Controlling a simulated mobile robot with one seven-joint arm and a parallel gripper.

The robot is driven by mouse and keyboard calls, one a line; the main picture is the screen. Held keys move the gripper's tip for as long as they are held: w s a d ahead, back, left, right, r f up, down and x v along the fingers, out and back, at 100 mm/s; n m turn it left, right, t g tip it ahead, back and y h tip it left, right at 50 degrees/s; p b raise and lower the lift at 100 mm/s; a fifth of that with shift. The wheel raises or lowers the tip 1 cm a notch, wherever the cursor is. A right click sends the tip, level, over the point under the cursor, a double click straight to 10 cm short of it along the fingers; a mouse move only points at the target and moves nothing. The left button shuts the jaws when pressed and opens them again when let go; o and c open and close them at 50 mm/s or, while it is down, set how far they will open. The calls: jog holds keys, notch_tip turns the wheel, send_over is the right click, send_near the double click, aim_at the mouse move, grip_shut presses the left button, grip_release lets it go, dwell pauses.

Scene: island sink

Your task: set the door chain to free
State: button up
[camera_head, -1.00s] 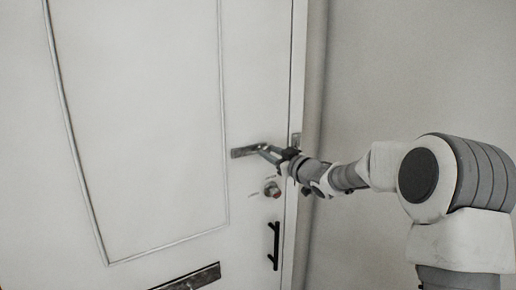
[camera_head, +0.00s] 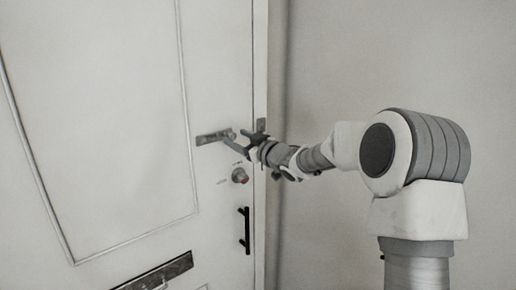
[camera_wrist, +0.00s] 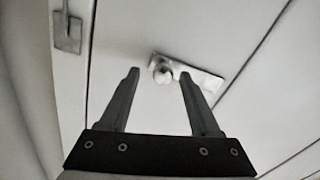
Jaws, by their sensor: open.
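The door chain's slotted plate (camera_head: 211,137) is fixed to the white door, and its slider knob (camera_head: 231,135) sits toward the right end. The wrist view also shows this plate (camera_wrist: 205,80), with the pale round knob (camera_wrist: 162,73) on it. A smaller plate (camera_head: 261,125) is on the frame side, seen too in the wrist view (camera_wrist: 67,32). No chain links can be made out. My gripper (camera_head: 233,140) is open at the knob. In the wrist view the knob appears between my two fingertips (camera_wrist: 160,74), and I see no contact.
Lower are a black vertical handle (camera_head: 245,230) and a dark mail slot (camera_head: 155,275). A bare wall (camera_head: 390,60) is to the right of the door frame.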

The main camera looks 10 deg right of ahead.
jog(key=b+v, duration=0.2)
jog(key=v, duration=1.4)
jog(key=shift+s+d, duration=0.2)
